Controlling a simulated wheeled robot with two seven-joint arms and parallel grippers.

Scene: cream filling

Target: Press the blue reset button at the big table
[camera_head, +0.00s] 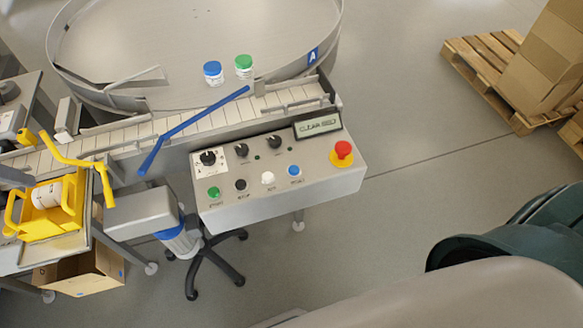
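The blue button (294,170) is on the sloped grey control panel (240,217), at the right end of the lower button row. A white button (267,178), a black button (240,185) and a green button (214,192) are to its left. The panel is at the front of the big round table (180,50) and its conveyor. A small display (317,124) on the panel shows text that seems to begin with "CLEAR". Nothing covers the blue button. Neither of my grippers is in view.
A red mushroom button (342,150) is right of the blue one. A long blue bar (190,132) crosses the conveyor left of the panel. A grey stool-like stand (150,210) is at the lower left.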

